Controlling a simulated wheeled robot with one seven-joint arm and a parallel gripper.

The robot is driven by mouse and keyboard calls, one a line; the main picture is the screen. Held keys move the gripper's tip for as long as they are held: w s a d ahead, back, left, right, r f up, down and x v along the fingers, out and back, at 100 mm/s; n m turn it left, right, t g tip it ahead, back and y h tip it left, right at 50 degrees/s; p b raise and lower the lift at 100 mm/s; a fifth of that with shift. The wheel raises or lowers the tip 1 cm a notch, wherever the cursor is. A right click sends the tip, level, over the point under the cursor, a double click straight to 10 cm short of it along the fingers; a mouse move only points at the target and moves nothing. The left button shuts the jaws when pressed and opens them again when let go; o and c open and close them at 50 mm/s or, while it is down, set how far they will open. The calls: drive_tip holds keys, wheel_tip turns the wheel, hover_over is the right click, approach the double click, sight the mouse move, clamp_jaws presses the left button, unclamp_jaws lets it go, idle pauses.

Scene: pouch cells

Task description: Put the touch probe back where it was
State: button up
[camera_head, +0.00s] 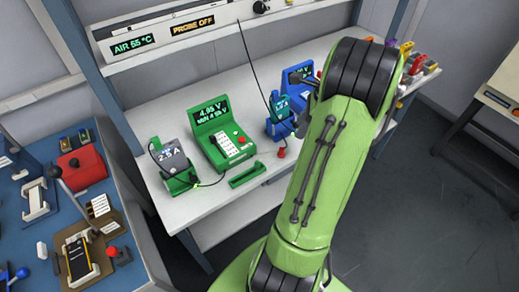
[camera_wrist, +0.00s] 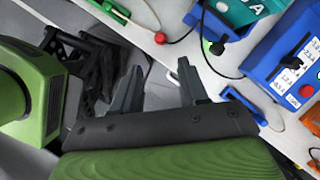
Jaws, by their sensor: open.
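A small red-ended piece (camera_head: 281,153), which looks like the touch probe, lies near the front edge of the white bench. It also shows as a red knob in the wrist view (camera_wrist: 160,38), with a thin cable nearby. A low green holder (camera_head: 246,175) at the bench edge looks empty; part of it shows in the wrist view (camera_wrist: 110,10). My gripper (camera_wrist: 157,80) is open and empty, its fingers beyond the bench's front edge, apart from the red piece. My arm hides the gripper in the head view.
A green meter (camera_head: 220,136) and a clamp meter on a green stand (camera_head: 174,162) stand left on the bench (camera_head: 205,200). A blue device (camera_wrist: 290,65) stands on the right. A sign (camera_head: 193,25) reads PROBE OFF. The grey floor (camera_head: 430,200) is clear.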

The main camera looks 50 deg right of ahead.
drive_tip(key=w+a+r+n+h, duration=0.1)
drive_tip(key=w+a+r+n, duration=0.1)
drive_tip(key=a+r+n, duration=0.45)
drive_tip(key=w+a+r+n, duration=0.15)
drive_tip(key=a+n, duration=0.25)
drive_tip(key=a, duration=0.5)
drive_tip(key=w+a+r+n+h, duration=0.1)
drive_tip(key=w+a+r+n, duration=0.15)
drive_tip(key=a+n, duration=0.35)
drive_tip(key=s+a+n+t, duration=0.1)
drive_tip(key=s+a+n, duration=0.9)
drive_tip(key=a+n, duration=0.2)
drive_tip(key=shift+s+r+n+t, duration=0.25)
drive_tip(key=shift+n+t, duration=0.15)
drive_tip(key=shift+n, duration=0.15)
